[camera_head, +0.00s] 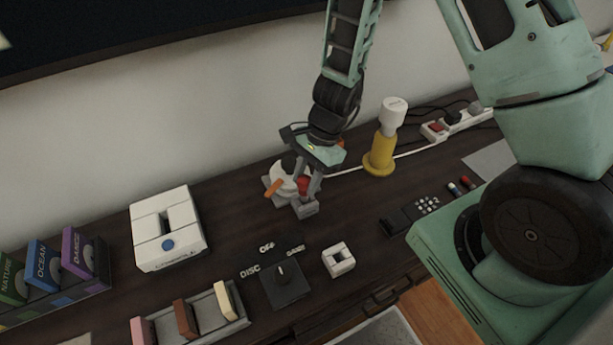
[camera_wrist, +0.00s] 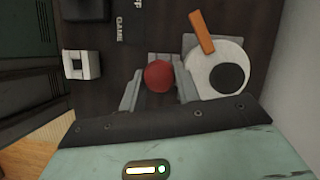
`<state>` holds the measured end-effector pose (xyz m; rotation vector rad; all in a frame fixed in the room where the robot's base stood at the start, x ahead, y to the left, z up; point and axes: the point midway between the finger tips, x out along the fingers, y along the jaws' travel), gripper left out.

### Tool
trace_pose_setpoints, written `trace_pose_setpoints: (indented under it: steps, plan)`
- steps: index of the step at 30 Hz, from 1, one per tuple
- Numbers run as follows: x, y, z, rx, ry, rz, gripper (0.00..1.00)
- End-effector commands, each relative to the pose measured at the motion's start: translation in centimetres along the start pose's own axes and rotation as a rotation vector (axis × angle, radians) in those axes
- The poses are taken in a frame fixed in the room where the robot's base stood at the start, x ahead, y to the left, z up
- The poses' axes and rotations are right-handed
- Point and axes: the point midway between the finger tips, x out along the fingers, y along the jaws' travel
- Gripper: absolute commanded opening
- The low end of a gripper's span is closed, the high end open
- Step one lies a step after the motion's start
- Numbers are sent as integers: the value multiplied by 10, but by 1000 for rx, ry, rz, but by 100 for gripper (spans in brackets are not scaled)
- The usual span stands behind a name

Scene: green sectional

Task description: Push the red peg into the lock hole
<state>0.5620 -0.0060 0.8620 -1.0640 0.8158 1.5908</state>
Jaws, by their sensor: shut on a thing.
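The red peg (camera_wrist: 159,76) shows its round red end between the two grey fingers of my gripper (camera_wrist: 158,88) in the wrist view. In the head view the red peg (camera_head: 303,185) is partly hidden by the fingers of my gripper (camera_head: 307,191), which point down at the lock. The lock (camera_head: 283,180) has a white round body, an orange handle and a grey base. In the wrist view the lock (camera_wrist: 205,75) is right beside the peg, with a dark round face. My gripper is shut on the peg. The lock hole is hidden, so the peg's depth cannot be told.
A yellow and white bottle-like object (camera_head: 380,150) stands right of my gripper. A white box (camera_head: 168,228) is at left. A small white block (camera_head: 338,259) and a black dial (camera_head: 281,281) lie in front. The wall is close behind.

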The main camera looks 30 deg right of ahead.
Motion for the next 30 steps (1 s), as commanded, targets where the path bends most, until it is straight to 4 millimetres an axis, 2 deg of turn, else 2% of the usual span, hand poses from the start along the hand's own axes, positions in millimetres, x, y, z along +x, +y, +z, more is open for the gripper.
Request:
trace_pose_setpoints:
  steps: [30]
  plan:
    - [24,0,-10,1,0,0,7]
